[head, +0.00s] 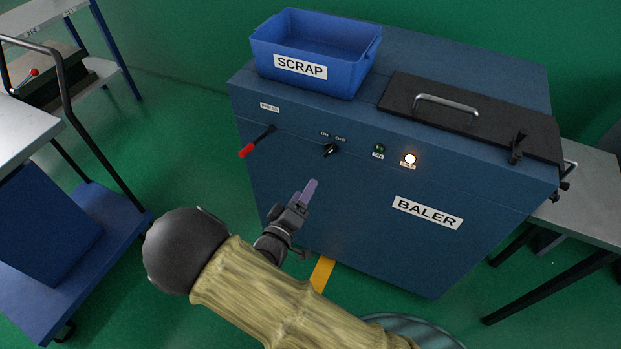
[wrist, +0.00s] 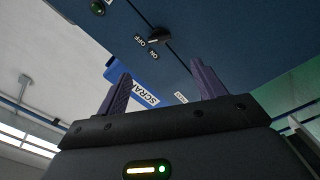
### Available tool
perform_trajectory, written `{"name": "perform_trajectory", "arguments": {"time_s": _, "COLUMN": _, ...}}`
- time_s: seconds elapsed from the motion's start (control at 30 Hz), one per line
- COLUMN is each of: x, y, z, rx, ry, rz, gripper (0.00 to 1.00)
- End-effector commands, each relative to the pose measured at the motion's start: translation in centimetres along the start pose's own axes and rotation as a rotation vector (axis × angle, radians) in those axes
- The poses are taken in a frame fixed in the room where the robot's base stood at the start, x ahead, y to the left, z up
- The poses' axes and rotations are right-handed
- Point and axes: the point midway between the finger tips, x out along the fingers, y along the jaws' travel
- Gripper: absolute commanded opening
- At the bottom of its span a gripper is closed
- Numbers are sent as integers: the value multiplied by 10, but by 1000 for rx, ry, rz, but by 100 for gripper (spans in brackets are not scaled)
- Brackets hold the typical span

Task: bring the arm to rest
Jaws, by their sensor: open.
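My gripper (head: 309,190) is in front of the blue baler (head: 340,215), below its control panel. It holds nothing. In the wrist view its two purple fingers (wrist: 158,88) stand wide apart with nothing between them. My arm reaches in from the bottom of the head view, with a tan sleeve on it. The gripper looks apart from the baler's front, though the exact gap cannot be told.
The baler's front carries a red-tipped lever (head: 256,141), a black on/off switch (head: 331,149), a green button (head: 379,148) and a lit lamp (head: 410,159). A blue scrap bin (head: 355,75) and a black lid (head: 480,120) are on top. A cart (head: 95,235) stands left, a table (head: 585,200) right.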

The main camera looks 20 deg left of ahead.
Motion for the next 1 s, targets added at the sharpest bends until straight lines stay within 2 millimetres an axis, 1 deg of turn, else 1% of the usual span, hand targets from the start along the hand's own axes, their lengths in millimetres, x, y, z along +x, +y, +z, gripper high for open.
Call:
{"name": "perform_trajectory", "arguments": {"time_s": 0.03, "x": -8, "y": -1, "z": 0, "rx": 0, "ry": 0, "rz": -2, "gripper": 69}}
{"name": "perform_trajectory", "arguments": {"time_s": 0.1, "x": -17, "y": -1, "z": 0, "rx": 0, "ry": 1, "rz": -2, "gripper": 69}}
{"name": "perform_trajectory", "arguments": {"time_s": 0.2, "x": -24, "y": 0, "z": 0, "rx": 0, "ry": 0, "rz": -1, "gripper": 69}}
{"name": "perform_trajectory", "arguments": {"time_s": 0.73, "x": -25, "y": 0, "z": 0, "rx": 0, "ry": -1, "rz": 0, "gripper": 69}}
{"name": "perform_trajectory", "arguments": {"time_s": 0.87, "x": -19, "y": 1, "z": 2, "rx": 16, "ry": -17, "rz": -17, "gripper": 69}}
{"name": "perform_trajectory", "arguments": {"time_s": 0.97, "x": -4, "y": 3, "z": 8, "rx": 58, "ry": -60, "rz": -67, "gripper": 69}}
{"name": "perform_trajectory", "arguments": {"time_s": 1.0, "x": 5, "y": 5, "z": 11, "rx": 84, "ry": -86, "rz": -98, "gripper": 69}}
